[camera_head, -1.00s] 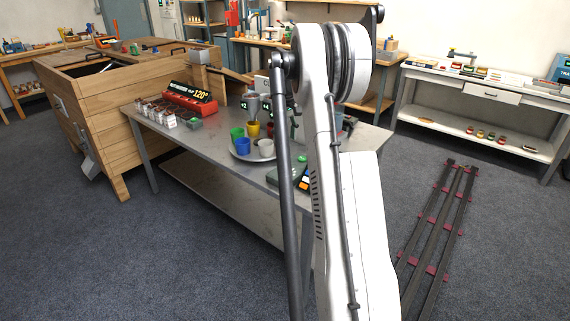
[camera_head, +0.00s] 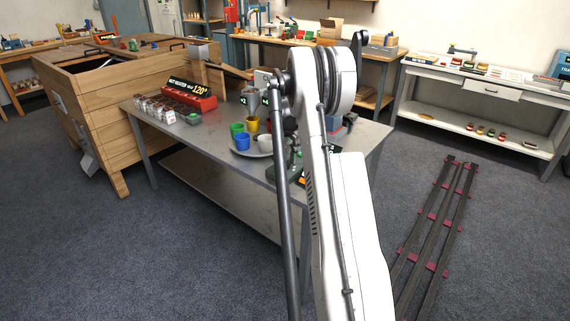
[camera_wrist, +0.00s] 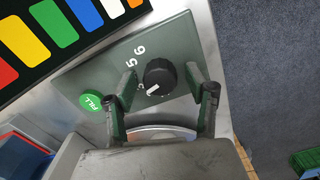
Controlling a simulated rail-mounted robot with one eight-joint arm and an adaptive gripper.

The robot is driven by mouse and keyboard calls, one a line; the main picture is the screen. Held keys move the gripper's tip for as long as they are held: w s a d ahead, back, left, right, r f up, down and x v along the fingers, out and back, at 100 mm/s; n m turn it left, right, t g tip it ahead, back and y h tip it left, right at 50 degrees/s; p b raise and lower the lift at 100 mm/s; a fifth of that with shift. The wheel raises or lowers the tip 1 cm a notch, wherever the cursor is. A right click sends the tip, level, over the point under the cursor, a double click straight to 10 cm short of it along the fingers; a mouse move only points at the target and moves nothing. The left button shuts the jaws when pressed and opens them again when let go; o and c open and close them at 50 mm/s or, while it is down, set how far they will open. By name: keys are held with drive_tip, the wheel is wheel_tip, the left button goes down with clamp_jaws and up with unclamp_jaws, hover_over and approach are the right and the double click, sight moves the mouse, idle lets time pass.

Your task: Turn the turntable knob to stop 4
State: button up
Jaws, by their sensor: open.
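The black round knob (camera_wrist: 160,77) sits on a dark green panel (camera_wrist: 75,72) in the wrist view. Its white pointer line points toward the lower left. White numerals, including a 6 and a 5, stand left of it; others near the left finger are partly hidden. My gripper (camera_wrist: 161,73) is open, with one finger on either side of the knob; I cannot tell whether they touch it. In the head view my arm hides the knob and the gripper. The round tray with cups (camera_head: 262,155), apparently the turntable, stands on the metal table (camera_head: 215,150).
A board of coloured blocks (camera_wrist: 58,22) lies at the upper left. A red display box (camera_head: 190,95) and several small packs (camera_head: 155,109) stand further left on the table.

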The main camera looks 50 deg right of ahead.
drive_tip(key=shift+f, duration=0.2)
drive_tip(key=c, duration=1.1)
drive_tip(key=shift+c, duration=0.2)
drive_tip(key=shift+m, duration=0.4)
drive_tip(key=shift+m+b, duration=0.6)
drive_tip(key=shift+m, duration=0.3)
drive_tip(key=shift+m+b, duration=0.5)
drive_tip(key=shift+m, duration=1.1)
